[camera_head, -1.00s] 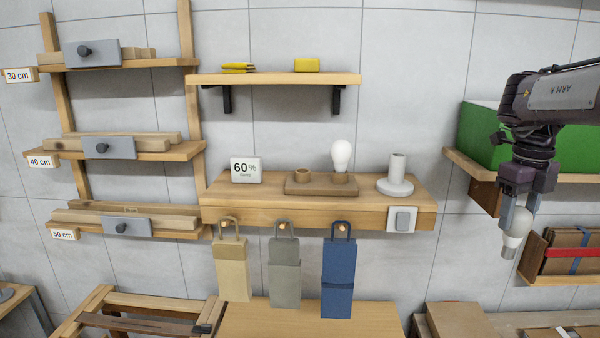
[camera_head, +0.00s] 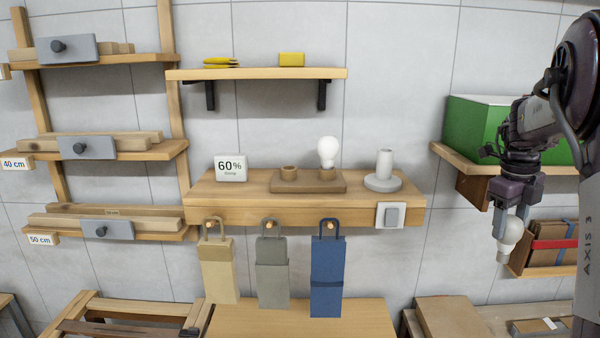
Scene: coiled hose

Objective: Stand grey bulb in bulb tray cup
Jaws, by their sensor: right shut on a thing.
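My right gripper (camera_head: 507,232) is at the right, shut on a grey bulb (camera_head: 511,240) that hangs below it in the air. The bulb's base points down. The brown bulb tray (camera_head: 308,187) lies on the wooden wall shelf, left of the gripper. Its left cup (camera_head: 288,172) looks empty. A white bulb (camera_head: 328,152) stands upright in its right cup. My left gripper is not in view.
A grey lamp base (camera_head: 384,173) stands on the shelf (camera_head: 230,208) right of the tray, a 60% sign (camera_head: 230,168) left of it. A switch (camera_head: 391,215) and hanging bags (camera_head: 327,278) are at its front. A green box (camera_head: 478,128) sits behind my right arm.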

